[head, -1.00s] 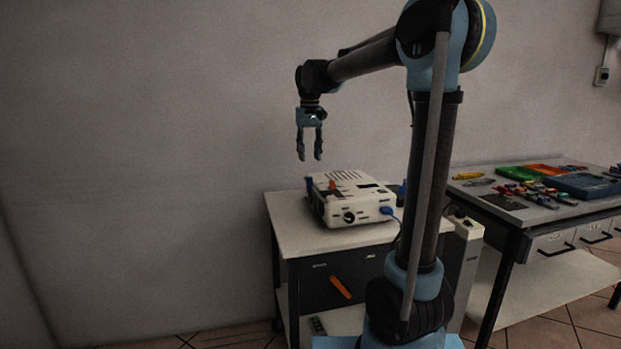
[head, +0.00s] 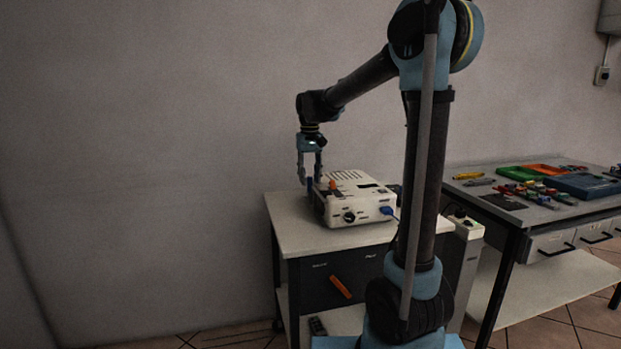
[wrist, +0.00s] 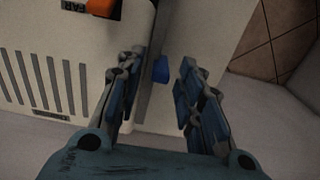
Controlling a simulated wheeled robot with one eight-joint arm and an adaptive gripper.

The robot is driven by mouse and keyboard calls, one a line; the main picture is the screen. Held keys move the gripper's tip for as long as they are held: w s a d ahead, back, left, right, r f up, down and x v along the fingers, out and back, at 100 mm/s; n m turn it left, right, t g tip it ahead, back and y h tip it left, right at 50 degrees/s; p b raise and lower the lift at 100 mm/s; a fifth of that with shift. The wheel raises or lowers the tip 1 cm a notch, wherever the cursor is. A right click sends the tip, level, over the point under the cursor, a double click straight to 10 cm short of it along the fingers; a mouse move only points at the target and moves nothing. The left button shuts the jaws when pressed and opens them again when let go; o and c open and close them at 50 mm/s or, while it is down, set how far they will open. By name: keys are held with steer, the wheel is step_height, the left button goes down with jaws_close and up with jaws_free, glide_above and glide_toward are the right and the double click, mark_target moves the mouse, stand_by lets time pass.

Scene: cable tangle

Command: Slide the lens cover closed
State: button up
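A white projector-like box (head: 345,205) stands on the cart. In the wrist view its vented top (wrist: 45,75) fills the left side. A small blue tab (wrist: 161,69) sticks out from a grey strip (wrist: 155,30) along the box's side. It seems to belong to the lens cover, but I cannot tell how far the cover is open. My gripper (head: 310,182) is low beside the box's left side. In the wrist view my gripper (wrist: 158,92) is open, its fingers on either side of the tab's line. The left finger is close to the box's edge. I see no clear contact with the tab.
An orange knob (head: 332,184) sits on the box's top. A blue plug (head: 386,210) is in its front. The cart (head: 290,238) has bare top left of the box. A workbench (head: 480,192) with trays and tools stands at the right.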

jaws_close()
steer(key=s+d, duration=0.2)
steer(key=s, duration=0.7)
steer(key=shift+d, duration=0.3)
steer(key=shift+o, duration=1.4)
jaws_free()
steer(key=shift+s, duration=0.1)
step_height(320, 180, up, 12)
steer(key=shift+d+f, duration=0.1)
